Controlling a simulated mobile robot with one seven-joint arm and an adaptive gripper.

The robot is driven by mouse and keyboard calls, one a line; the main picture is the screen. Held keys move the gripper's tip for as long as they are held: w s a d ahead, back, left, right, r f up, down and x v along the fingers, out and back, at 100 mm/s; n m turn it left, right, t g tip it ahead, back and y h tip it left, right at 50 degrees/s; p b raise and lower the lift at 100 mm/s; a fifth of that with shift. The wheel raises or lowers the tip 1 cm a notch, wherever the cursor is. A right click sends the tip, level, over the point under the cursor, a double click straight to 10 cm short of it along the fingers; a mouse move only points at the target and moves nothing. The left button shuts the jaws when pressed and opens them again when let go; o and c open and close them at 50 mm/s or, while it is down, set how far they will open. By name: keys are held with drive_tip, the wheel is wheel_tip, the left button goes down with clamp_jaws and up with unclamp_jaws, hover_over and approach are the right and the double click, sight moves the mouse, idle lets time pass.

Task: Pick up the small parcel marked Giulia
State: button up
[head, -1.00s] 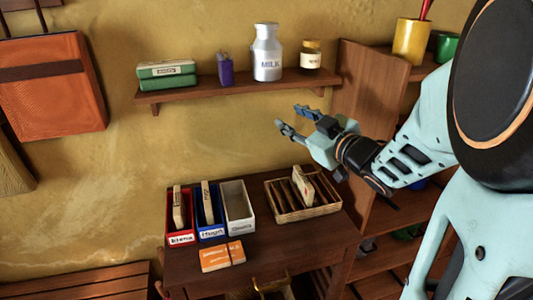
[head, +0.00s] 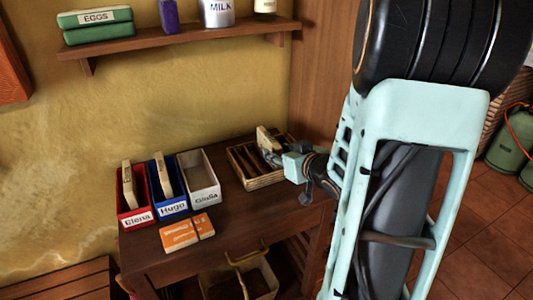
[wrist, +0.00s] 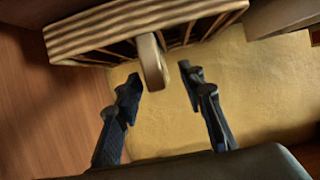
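A small cream parcel (head: 264,137) stands upright in the slatted wooden rack (head: 240,170) on the table. Any name on it cannot be read. My gripper (head: 268,156) is low at the rack, close beside the parcel, and hides part of it. In the wrist view, my gripper (wrist: 160,75) is open, and the parcel's end (wrist: 152,62) shows ahead between the fingertips, nearer the left one. It does not look gripped. The rack (wrist: 130,25) fills the top there. A white bin marked Giulia (head: 206,197) stands left of the rack and looks empty.
A red Elena bin (head: 138,217) and a blue Hugo bin (head: 172,208) each hold an upright parcel. An orange packet (head: 180,236) lies in front. A shelf (head: 180,37) with egg boxes and a milk can hangs above. A wooden panel (head: 325,70) stands behind the rack.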

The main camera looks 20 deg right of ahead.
sight(269, 147)
drive_tip(key=x, duration=0.2)
drive_tip(key=b+x, duration=0.1)
drive_tip(key=x, duration=0.5)
drive_tip(key=shift+d+f+b, duration=0.2)
drive_tip(key=shift+d+b, duration=0.05)
drive_tip(key=shift+b, duration=0.05)
clamp_jaws()
